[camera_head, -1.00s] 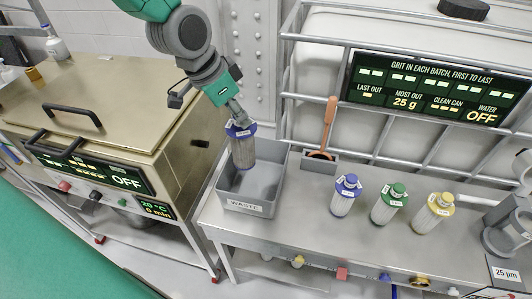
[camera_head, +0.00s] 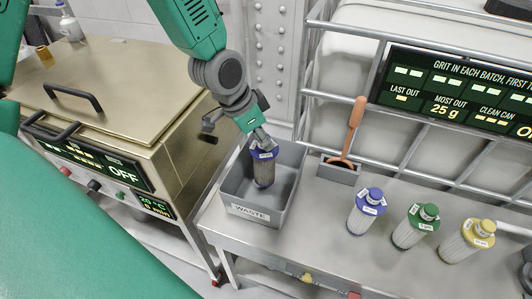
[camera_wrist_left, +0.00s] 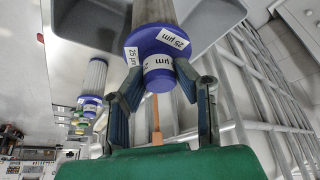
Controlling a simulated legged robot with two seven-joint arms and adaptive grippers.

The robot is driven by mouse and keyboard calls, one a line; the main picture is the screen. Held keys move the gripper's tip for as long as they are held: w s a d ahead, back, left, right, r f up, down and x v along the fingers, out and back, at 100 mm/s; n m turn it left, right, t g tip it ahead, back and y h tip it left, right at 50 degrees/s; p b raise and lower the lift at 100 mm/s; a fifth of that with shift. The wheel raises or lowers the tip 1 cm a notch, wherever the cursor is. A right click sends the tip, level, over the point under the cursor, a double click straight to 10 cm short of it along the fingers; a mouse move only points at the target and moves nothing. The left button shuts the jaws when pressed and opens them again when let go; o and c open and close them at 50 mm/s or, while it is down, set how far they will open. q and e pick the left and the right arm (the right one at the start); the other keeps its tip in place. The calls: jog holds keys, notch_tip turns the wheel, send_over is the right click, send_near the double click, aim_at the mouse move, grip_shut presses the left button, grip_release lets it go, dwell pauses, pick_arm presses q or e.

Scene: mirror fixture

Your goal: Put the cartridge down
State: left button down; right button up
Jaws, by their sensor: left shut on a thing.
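My left gripper (camera_head: 263,142) is shut on the blue cap of a grey mesh cartridge (camera_head: 263,170). The cartridge hangs nearly upright inside the grey bin marked WASTE (camera_head: 230,199). I cannot tell if its lower end touches the bin floor. In the wrist view the fingers (camera_wrist_left: 162,95) close on both sides of the cap's knob, and the cartridge (camera_wrist_left: 155,40) carries labels reading 25 µm. The bin (camera_wrist_left: 90,22) shows behind it there. My right gripper is in neither view.
Blue-capped (camera_head: 366,211), green-capped (camera_head: 415,226) and yellow-capped (camera_head: 467,241) cartridges stand on the steel bench right of the bin. A wooden-handled tool (camera_head: 352,130) stands in a small holder behind. A lidded steel machine (camera_head: 110,120) is at left, and a pipe frame is behind the bench.

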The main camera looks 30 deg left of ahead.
aim_at(270, 153)
pick_arm(q)
jog(key=shift+s+a+f, duration=0.15)
jog(key=shift+a+f, duration=0.05)
jog(key=shift+f, duration=0.9)
jog(key=shift+d+f, duration=0.5)
jog(key=shift+f, duration=0.4)
jog(key=shift+d, duration=0.6)
jog(key=c, duration=1.6)
grip_release()
jog(key=shift+a+f, duration=0.15)
jog(key=shift+a, duration=0.2)
jog(key=shift+c, duration=0.2)
jog(key=o, duration=0.4)
jog(key=shift+a, duration=0.25)
jog(key=shift+a+f, duration=0.15)
jog(key=shift+a, duration=0.2)
jog(key=shift+d+r, duration=0.2)
jog(key=shift+d, duration=0.05)
jog(key=v, duration=0.3)
jog(key=d+v, duration=0.1)
jog(key=v, duration=0.1)
jog(key=shift+r, duration=0.6)
jog(key=shift+p+v, duration=0.55)
jog(key=shift+v, duration=2.5)
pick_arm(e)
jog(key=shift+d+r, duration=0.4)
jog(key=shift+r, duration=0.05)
